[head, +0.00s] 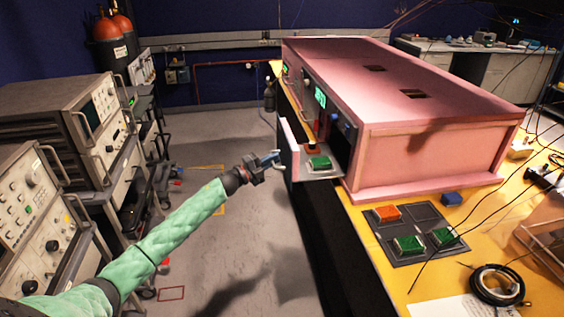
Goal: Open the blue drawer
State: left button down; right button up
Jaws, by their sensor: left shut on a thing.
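A drawer (323,173) stands pulled out from the near end of the pink foam enclosure (405,120). Its front panel is pinkish, and its tray is pale; no blue shows clearly on it. A green block and a small red-brown piece are in the tray. My left gripper (275,162) is shut on the drawer handle (281,168) at the outer face of the front panel. The fingertips are small and partly merge with the handle. My right gripper is not in view.
A dark tray (425,215) with orange and green blocks lies on the yellow table (385,258). Instrument racks (85,110) stand at left. Open floor lies between the racks and the table.

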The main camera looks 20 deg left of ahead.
pick_arm(q)
jog(key=shift+s+a, duration=0.3)
jog(key=shift+a, duration=0.1)
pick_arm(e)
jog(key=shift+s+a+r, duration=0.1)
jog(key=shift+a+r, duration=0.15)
pick_arm(q)
jog(key=c, duration=1.5)
grip_release()
jog(key=shift+s+a, duration=0.1)
